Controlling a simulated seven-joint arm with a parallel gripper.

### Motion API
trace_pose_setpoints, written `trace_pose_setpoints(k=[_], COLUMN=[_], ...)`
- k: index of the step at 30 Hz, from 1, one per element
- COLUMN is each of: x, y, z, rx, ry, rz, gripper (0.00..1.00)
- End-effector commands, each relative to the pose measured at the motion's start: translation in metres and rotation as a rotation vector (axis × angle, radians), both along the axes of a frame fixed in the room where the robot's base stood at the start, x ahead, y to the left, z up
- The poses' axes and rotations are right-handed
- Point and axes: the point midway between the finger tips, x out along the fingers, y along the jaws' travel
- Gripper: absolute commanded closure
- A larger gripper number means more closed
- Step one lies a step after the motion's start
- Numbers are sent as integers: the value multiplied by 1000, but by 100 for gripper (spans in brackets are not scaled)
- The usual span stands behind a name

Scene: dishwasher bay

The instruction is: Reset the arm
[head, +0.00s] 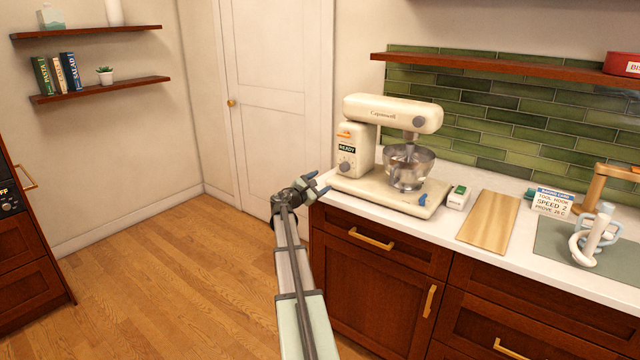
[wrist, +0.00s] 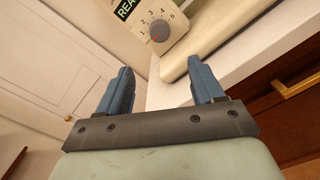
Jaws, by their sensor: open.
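My gripper (head: 318,187) is at the left end of the counter, beside the stand mixer's base. In the wrist view my gripper (wrist: 163,90) shows two blue fingers spread apart with nothing between them. The cream stand mixer (head: 390,112) stands on the counter with its head level over a steel bowl (head: 408,168). Its display reads READY. The mixer's dial (wrist: 160,31) shows ahead of the fingers in the wrist view.
A white door (head: 283,90) is behind. The wooden floor (head: 170,270) at left is clear.

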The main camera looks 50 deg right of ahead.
Motion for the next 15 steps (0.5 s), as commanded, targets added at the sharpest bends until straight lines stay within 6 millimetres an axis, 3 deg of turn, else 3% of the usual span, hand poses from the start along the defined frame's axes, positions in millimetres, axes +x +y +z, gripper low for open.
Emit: trace_pose_setpoints(k=[15], x=[0], y=[0], z=[0], rx=[0], ry=[-57], rz=[-1], gripper=[33])
